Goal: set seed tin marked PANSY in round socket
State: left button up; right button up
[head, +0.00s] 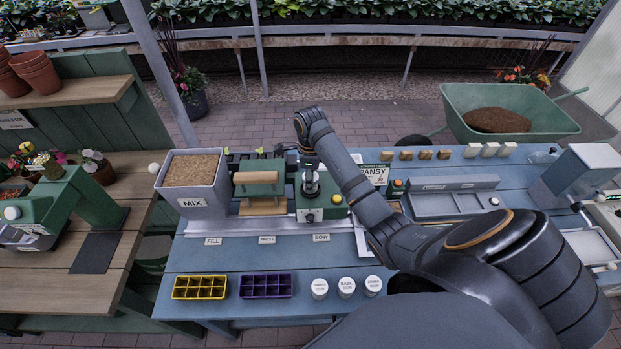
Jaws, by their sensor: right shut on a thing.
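My right gripper (311,184) points down over the green sowing unit (309,211) at the SOW label. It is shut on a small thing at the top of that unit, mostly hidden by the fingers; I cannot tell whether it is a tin. A PANSY sign (375,173) stands just right of my forearm. Three white-topped tins stand upright in a row at the bench front: left (320,288), middle (346,287) and right (373,285). Their lid print is too small to read. No empty round socket can be made out. My left gripper is out of view.
A grey MIX bin (191,206) and a wooden press (257,185) stand left of the unit. Yellow (200,287) and purple (265,285) cell trays lie in front. A grey tray station (454,199) is at right.

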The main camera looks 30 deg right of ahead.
jog(key=shift+f, duration=0.1)
jog(key=shift+f, duration=0.6)
dwell(0.4)
jog(key=o, duration=1.2)
jog(key=o, duration=0.5)
jog(key=shift+r, duration=0.1)
